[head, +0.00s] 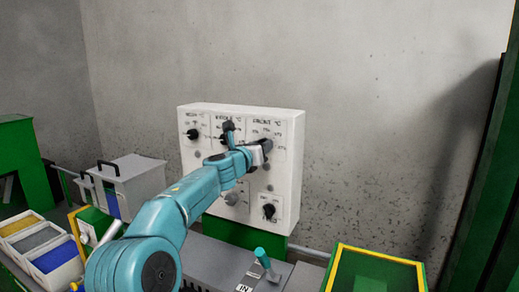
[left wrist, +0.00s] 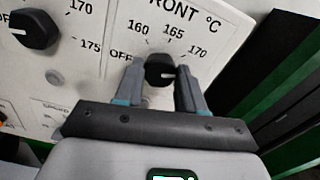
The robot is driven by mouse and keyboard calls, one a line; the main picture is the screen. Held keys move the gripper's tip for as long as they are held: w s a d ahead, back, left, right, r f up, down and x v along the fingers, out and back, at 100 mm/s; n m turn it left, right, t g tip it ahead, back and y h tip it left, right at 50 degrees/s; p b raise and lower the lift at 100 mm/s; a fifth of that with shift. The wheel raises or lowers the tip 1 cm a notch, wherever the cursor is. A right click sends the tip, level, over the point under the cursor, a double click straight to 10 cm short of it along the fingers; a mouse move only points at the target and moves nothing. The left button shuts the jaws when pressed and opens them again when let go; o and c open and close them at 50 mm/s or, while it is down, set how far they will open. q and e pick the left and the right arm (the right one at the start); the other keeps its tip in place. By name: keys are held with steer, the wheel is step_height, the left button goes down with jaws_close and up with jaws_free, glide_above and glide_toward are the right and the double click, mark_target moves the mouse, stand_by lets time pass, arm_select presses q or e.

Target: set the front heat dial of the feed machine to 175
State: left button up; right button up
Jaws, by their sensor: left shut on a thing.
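The white feed machine panel (head: 240,112) stands against the wall with its dials facing me. My left gripper (head: 264,150) is at the FRONT °C dial at its upper right. In the left wrist view the black front dial (left wrist: 160,70) sits between the two fingers of my left gripper (left wrist: 160,88), which is shut on it. A short white mark on the dial points to the right. The labels OFF, 160, 165 and 170 show around it; its 175 label is not visible, and the right finger covers part of the scale. My right gripper is not in view.
Another black dial (left wrist: 35,29) is left of the front one. A lower black dial (head: 269,210) is on the panel. A teal-handled lever (head: 263,258) stands below. A yellow-rimmed green box (head: 380,254) is at lower right; bins (head: 52,262) are at left.

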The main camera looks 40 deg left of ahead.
arm_select(q)
steer(key=m, duration=0.6)
steer(key=shift+r+b, duration=0.35)
steer(key=shift+b, duration=0.05)
stand_by(0.3)
steer(key=o, duration=0.8)
steer(key=shift+c, duration=0.2)
steer(key=o, duration=0.3)
steer(key=shift+w+f, duration=0.1)
steer(key=shift+f, duration=0.1)
steer(key=b+v, duration=0.6)
steer(key=v, duration=1)
